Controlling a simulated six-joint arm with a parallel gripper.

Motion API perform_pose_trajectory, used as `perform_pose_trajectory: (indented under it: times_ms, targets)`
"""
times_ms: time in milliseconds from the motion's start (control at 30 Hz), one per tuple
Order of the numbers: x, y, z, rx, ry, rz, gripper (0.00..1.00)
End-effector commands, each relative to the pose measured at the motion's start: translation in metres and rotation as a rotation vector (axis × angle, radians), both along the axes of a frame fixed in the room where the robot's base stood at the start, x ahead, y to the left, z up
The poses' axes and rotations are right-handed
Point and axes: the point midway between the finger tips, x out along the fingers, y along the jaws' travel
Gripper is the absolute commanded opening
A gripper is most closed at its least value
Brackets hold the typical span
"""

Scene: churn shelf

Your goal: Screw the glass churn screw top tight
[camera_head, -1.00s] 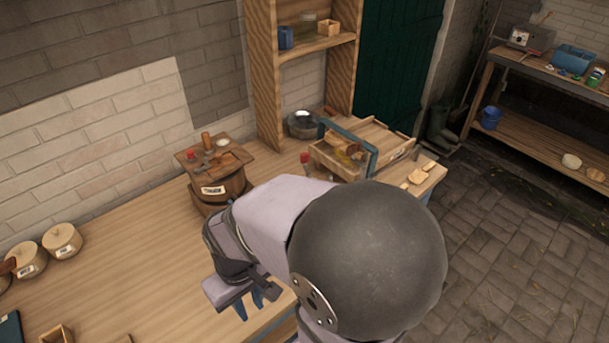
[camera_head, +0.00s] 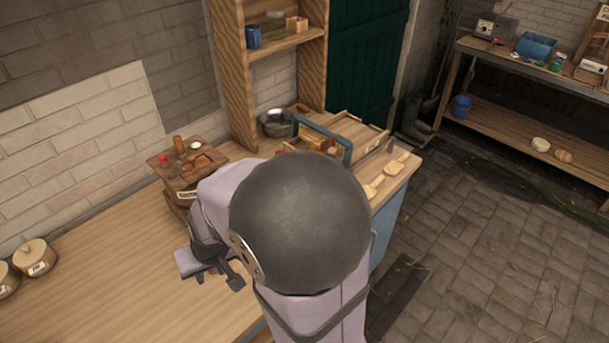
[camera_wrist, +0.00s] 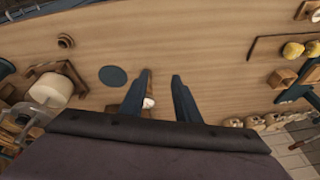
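My gripper (camera_wrist: 158,98) is open in the wrist view. Its two dark fingers stand apart over the wooden bench top. A small brown stick-like thing with a pale end (camera_wrist: 148,102) shows between them, and no grip on it is visible. In the head view my gripper (camera_head: 218,276) is low over the bench, partly hidden by my arm. A clear glass-like vessel (camera_wrist: 18,118) shows at the left edge of the wrist view; I cannot tell whether it is the glass churn. No screw top can be made out clearly.
A shelf unit (camera_head: 235,70) stands behind. The bench's left part (camera_head: 110,260) is mostly clear.

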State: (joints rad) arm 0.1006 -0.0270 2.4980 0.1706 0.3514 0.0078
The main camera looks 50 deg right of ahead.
Motion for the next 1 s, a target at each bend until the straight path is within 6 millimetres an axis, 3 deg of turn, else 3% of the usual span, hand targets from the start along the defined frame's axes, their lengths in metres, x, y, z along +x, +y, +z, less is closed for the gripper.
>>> perform_pose_trajectory:
  times_ms: [100, 167, 300, 467, 500, 633, 733, 900, 1000]
  targets:
    - [0.056, -0.039, 0.004, 0.003, -0.192, -0.196, 0.29]
    - [0.080, -0.066, 0.010, -0.011, -0.292, -0.299, 0.29]
    - [0.116, -0.143, 0.030, -0.080, -0.517, -0.549, 0.29]
    - [0.117, -0.242, 0.056, -0.226, -0.745, -0.829, 0.29]
    - [0.111, -0.265, 0.064, -0.271, -0.796, -0.894, 0.29]
    - [0.081, -0.326, 0.082, -0.430, -0.918, -1.072, 0.29]
    - [0.058, -0.343, 0.070, -0.568, -0.867, -1.109, 0.29]
    - [0.049, -0.330, 0.035, -0.659, -0.687, -1.026, 0.29]
    - [0.047, -0.324, 0.024, -0.678, -0.631, -0.989, 0.29]
